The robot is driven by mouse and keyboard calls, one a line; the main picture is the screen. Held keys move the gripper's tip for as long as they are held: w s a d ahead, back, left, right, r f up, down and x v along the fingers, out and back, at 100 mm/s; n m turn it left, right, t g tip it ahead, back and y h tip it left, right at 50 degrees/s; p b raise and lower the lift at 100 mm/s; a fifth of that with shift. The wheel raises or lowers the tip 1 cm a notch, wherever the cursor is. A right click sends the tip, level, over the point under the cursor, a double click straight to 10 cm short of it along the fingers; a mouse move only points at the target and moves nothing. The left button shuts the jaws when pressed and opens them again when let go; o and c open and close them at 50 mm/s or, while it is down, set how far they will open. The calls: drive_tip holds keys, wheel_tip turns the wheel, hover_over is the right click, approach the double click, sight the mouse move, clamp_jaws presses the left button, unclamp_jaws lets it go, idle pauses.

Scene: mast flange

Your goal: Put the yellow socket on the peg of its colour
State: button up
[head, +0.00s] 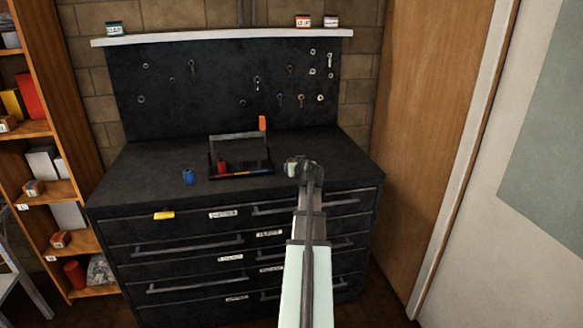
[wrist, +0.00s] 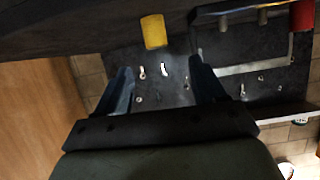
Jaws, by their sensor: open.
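The yellow socket (wrist: 153,31) stands on the dark bench top in the wrist view, which looks upside down. In the head view I cannot make it out; my arm seems to cover that spot. My gripper (wrist: 160,72) is open and empty, its fingers apart, with the socket beyond the tips. In the head view my gripper (head: 308,168) is over the bench right of the rack. The black rack (head: 240,174) has a raised handle bar. Two bare grey pegs, one (wrist: 222,22) nearer the yellow socket and another (wrist: 262,18), show there; their colour marks are unclear.
A red socket (head: 222,167) sits in the rack's left part. A blue socket (head: 188,176) stands on the bench left of the rack. A tool board (head: 220,85) stands behind.

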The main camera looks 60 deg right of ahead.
drive_tip(key=x, duration=0.8)
drive_tip(key=shift+w+d+f, duration=0.2)
drive_tip(key=shift+d+f, duration=0.05)
drive_tip(key=shift+s+f+x, duration=0.1)
drive_tip(key=shift+s+x, duration=0.05)
drive_tip(key=shift+x, duration=1.15)
drive_tip(key=shift+s+f+x, duration=0.1)
drive_tip(key=shift+s+x, duration=0.05)
drive_tip(key=shift+x, duration=1.15)
drive_tip(key=shift+d, duration=0.15)
drive_tip(key=shift+c, duration=0.2)
drive_tip(key=c, duration=1.1)
